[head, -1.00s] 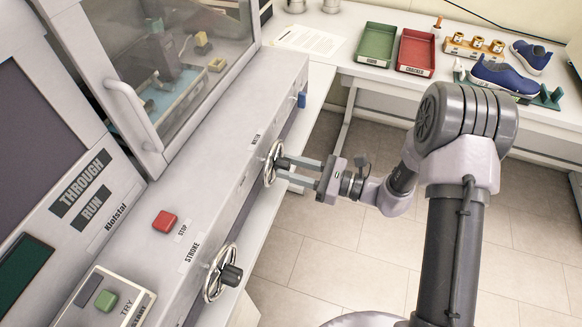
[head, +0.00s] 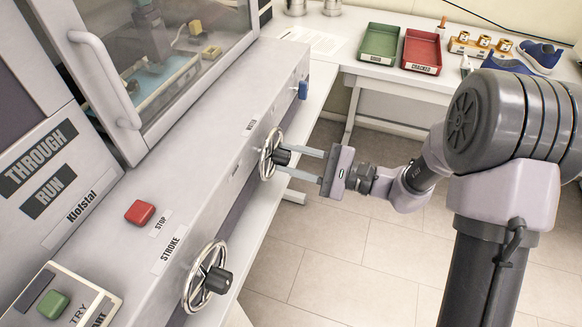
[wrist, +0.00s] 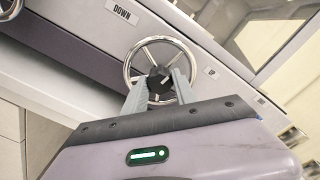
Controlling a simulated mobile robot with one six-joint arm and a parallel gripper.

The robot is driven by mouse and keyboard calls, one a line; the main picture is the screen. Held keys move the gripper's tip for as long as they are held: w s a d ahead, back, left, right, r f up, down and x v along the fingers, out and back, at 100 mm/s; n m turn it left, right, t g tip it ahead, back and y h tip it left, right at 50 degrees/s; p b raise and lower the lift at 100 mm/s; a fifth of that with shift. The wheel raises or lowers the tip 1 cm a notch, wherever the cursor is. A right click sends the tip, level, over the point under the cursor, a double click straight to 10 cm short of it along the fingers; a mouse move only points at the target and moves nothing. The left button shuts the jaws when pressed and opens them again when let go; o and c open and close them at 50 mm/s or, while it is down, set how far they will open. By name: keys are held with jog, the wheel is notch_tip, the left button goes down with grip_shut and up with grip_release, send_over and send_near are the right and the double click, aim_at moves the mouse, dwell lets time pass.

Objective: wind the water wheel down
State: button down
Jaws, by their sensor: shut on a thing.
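In the wrist view the wheel's rim (wrist: 130,62) and spokes show beyond the fingers, and the handle (wrist: 159,80) sits between the fingertips (wrist: 160,88).
The stroke wheel (head: 190,290) is nearer on the same front, with a red stop button (head: 140,212) above it. A blue part (head: 303,90) projects farther along. A bench with green (head: 380,42) and red (head: 421,50) trays stands behind. Open floor lies below my arm.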

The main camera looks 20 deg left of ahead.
jog(key=shift+f+n+b, duration=0.1)
jog(key=shift+n+b, duration=0.5)
jog(key=shift+b, duration=0.1)
jog(key=c, duration=1)
grip_release()
jog(key=s+d+p, duration=0.1)
jog(key=d+p, duration=0.2)
jog(key=d, duration=1.4)
jog(key=shift+s+d, duration=0.2)
jog(key=shift+d, duration=0.05)
